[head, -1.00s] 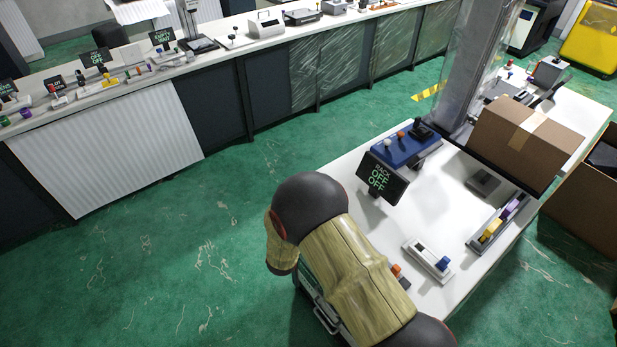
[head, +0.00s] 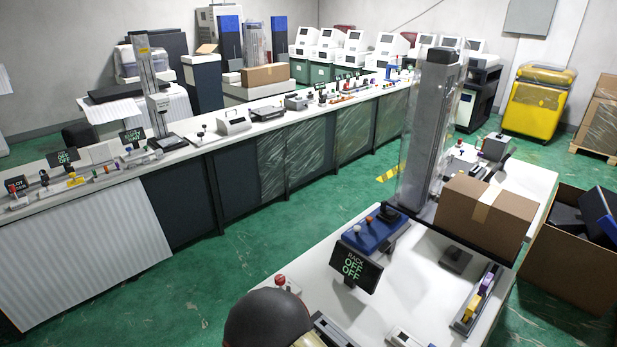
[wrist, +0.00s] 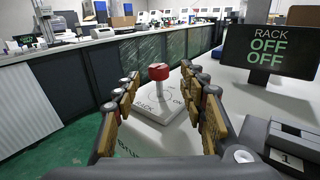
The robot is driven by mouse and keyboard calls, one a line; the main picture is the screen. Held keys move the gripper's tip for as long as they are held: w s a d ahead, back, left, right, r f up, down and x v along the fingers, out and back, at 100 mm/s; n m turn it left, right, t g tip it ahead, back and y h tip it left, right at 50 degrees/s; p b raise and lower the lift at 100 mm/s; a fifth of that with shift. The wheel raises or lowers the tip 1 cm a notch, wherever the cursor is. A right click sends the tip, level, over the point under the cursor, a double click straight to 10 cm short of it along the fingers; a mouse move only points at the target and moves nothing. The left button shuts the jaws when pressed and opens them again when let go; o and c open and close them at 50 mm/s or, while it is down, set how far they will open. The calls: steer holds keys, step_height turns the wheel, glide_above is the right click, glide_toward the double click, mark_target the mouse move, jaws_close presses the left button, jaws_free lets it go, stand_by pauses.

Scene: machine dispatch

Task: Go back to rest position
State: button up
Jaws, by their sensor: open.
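My gripper (wrist: 164,105) is open and empty in the wrist view, its two tan-padded fingers spread apart. Between and beyond the fingers stands a red-topped knob (wrist: 159,72) on a white base plate lettered RACK and ON; I cannot tell whether the fingers touch the plate. In the head view the red knob (head: 280,281) shows at the near left edge of the white table. My arm's dark rounded joint (head: 266,320) is at the bottom of the head view and hides the gripper there.
A black sign (head: 355,266) reading RACK OFF OFF stands on the white table (head: 415,290). A blue control box (head: 374,234), a cardboard box (head: 486,215) and a tall column (head: 431,130) stand farther back. A long bench (head: 190,150) runs behind. Green floor (head: 190,285) between is clear.

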steer(key=s+d+r+m+g+h, duration=0.1)
steer(key=d+r+m+g+h, duration=0.5)
steer(key=d, duration=0.8)
steer(key=s+d+r+m+g+h, duration=0.1)
steer(key=d+r+m+h, duration=0.3)
steer(key=d+r+m, duration=0.7)
steer(key=s+d+r+m+g+y, duration=0.2)
steer(key=s+d+m+g, duration=0.25)
steer(key=s+d, duration=0.45)
steer(key=s+d+r+m+g+y, duration=0.2)
steer(key=s+d+m+g, duration=0.3)
steer(key=s, duration=0.6)
steer(key=s+a+r+m+t+y, duration=0.4)
steer(key=s+m+y, duration=0.3)
steer(key=s+m, duration=0.2)
steer(key=shift+s+a+r, duration=0.2)
steer(key=shift+s+a, duration=0.05)
steer(key=shift+a, duration=0.4)
